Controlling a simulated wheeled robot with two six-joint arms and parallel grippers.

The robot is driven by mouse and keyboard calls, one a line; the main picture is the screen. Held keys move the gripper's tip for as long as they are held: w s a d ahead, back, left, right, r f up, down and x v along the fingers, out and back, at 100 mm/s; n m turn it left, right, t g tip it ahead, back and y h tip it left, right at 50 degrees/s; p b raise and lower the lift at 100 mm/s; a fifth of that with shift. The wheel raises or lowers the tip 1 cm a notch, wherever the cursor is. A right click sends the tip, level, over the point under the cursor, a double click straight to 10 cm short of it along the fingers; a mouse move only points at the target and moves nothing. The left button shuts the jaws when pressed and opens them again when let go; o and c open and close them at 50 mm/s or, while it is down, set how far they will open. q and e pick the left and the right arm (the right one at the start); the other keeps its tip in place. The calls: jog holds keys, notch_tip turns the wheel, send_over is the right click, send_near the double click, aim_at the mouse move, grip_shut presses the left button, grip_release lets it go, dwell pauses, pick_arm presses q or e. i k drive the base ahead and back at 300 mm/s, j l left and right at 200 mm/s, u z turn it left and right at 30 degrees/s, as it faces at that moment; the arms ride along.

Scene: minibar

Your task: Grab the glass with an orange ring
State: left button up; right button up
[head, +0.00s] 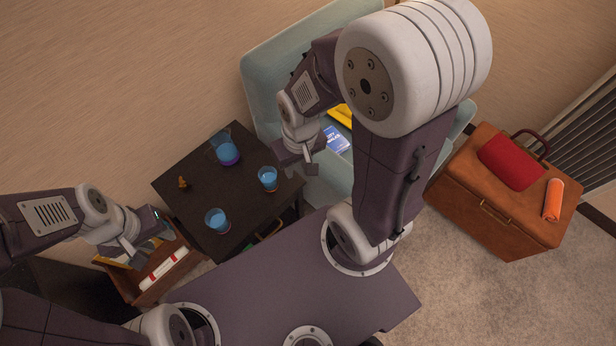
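Three glasses with blue contents stand on a dark table. The back glass (225,149) is the largest and has a purple band at its base. The right glass (268,178) and the front glass (217,220) are smaller; their base bands are too small and dim for me to tell which is orange. My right gripper (312,167) is to the right of the right glass, apart from it, near the table's right edge. My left gripper (138,252) is left of the table, apart from the front glass. Neither gripper visibly holds anything; their finger openings are unclear.
The dark table (185,205) also bears a small golden figure (183,182). A pale blue chair (265,75) with a blue book (337,140) is behind my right arm. A wooden rack (125,285) with books is at left. A brown case (470,205) stands at right.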

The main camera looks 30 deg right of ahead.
aim_at(268, 175)
jog(key=z, duration=0.5)
jog(key=k+j+z, duration=0.1)
jog(key=j, duration=0.3)
jog(key=k+j+z, duration=0.1)
jog(key=j, duration=0.25)
jog(key=k+j, duration=0.2)
jog(key=j, duration=0.2)
jog(key=i+z, duration=0.05)
